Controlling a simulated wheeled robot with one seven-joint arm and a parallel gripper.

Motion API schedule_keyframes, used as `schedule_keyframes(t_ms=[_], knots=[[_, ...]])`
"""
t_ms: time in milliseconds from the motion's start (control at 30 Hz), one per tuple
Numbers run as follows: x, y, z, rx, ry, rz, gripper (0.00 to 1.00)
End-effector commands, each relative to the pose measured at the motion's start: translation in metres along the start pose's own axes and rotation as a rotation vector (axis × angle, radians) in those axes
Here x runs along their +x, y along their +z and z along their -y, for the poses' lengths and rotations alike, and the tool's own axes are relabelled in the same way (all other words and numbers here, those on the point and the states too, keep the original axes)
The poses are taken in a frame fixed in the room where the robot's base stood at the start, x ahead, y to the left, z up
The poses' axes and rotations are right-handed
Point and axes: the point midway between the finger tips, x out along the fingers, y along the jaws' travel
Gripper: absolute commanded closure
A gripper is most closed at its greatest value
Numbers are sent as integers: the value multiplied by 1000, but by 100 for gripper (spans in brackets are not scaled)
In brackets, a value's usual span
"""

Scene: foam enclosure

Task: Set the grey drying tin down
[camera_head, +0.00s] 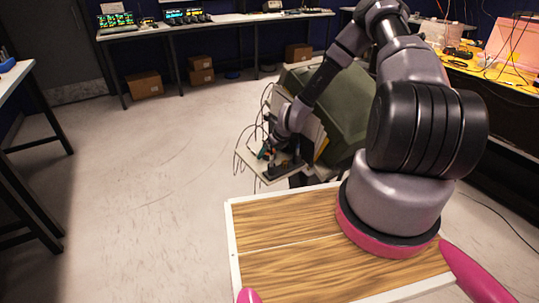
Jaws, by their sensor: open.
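My arm reaches away from me and down to the left. Its end, my gripper (271,150), is small and low beside a tilted dark green bulky thing (338,108). The gripper is open, over a light grey shelf-like surface (262,168) with small dark parts and loose thin cables around it. I cannot make out a grey drying tin; the arm and the clutter hide much of that spot. I cannot tell whether the gripper touches anything there.
A wood-grain top with a white edge (231,240) is in front, bare on its left. A bench with instruments (225,19) runs along the back, with cardboard boxes (145,85) under it. A cluttered yellow-topped bench (490,72) is at right. Open floor (150,170) lies left.

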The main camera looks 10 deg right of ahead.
Motion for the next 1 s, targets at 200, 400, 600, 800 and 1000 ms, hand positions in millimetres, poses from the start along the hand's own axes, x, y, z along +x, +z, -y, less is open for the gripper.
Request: schedule_keyframes(t_ms=[200,400,600,800,1000], knots=[[0,0,0,0,-1,0,8],[0,0,0,0,-1,0,84],[0,0,1,0,-1,1,95],[-9,6,1,-2,-3,2,95],[-38,23,2,-3,-4,4,95]])
